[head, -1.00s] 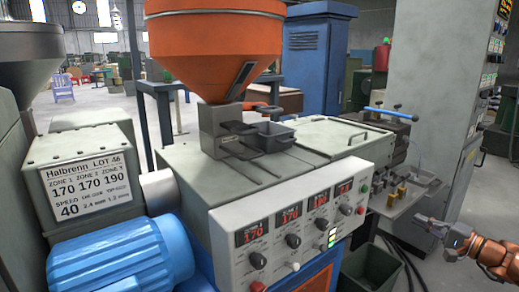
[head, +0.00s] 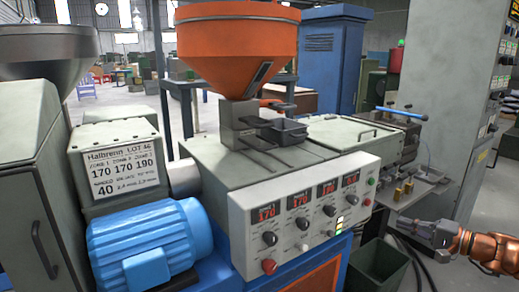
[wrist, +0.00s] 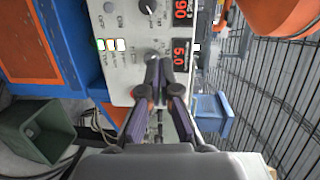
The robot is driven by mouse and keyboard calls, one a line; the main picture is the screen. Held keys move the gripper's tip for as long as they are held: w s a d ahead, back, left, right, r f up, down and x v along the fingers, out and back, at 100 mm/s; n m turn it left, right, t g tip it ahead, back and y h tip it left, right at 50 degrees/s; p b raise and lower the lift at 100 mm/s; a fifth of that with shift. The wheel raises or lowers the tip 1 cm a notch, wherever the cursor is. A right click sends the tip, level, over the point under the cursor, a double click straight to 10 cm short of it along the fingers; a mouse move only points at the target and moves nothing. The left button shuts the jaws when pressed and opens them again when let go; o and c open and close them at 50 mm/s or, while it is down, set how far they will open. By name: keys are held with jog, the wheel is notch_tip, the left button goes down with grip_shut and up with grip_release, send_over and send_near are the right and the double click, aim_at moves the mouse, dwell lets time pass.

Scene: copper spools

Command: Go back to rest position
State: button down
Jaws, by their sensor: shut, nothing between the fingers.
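My gripper (head: 408,229) is at the lower right of the head view, at the end of my orange arm, to the right of the machine's control panel (head: 300,222). It is in free air and holds nothing. In the wrist view the two fingers (wrist: 159,70) are closed together in front of the panel, near a black knob and the red 5.0 display (wrist: 180,55). They appear apart from the panel, though the exact gap cannot be told.
The extruder has an orange hopper (head: 237,50) and a blue motor (head: 150,245). A metal tray (head: 415,190) with small brass pieces is close behind my gripper. A dark green bin (head: 378,268) stands on the floor below. A grey cabinet (head: 455,90) stands at the right.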

jog(key=s+a+n+g, duration=0.3)
jog(key=s+a+g, duration=0.2)
jog(key=a, duration=0.7)
jog(key=s+a+n+g, duration=0.3)
jog(key=s+a+g, duration=0.1)
jog(key=a, duration=0.8)
jog(key=s+a+f+n+g+h, duration=0.1)
jog(key=s+a+f+g+h, duration=0.15)
jog(key=s, duration=0.35)
jog(key=s+a+f+n+g+h, duration=0.1)
jog(key=s+a+f+g, duration=0.1)
jog(key=s+a, duration=0.3)
jog(key=s+d+f+n+g+h, duration=0.15)
jog(key=s+d+h, duration=0.25)
jog(key=s, duration=0.5)
jog(key=s+d+f+h, duration=0.3)
jog(key=s+d+h, duration=0.1)
jog(key=s, duration=0.4)
notch_tip(320, 180, up, 22)
jog(key=s+p, duration=0.1)
jog(key=p, duration=1.9)
jog(key=shift+t+p, duration=0.4)
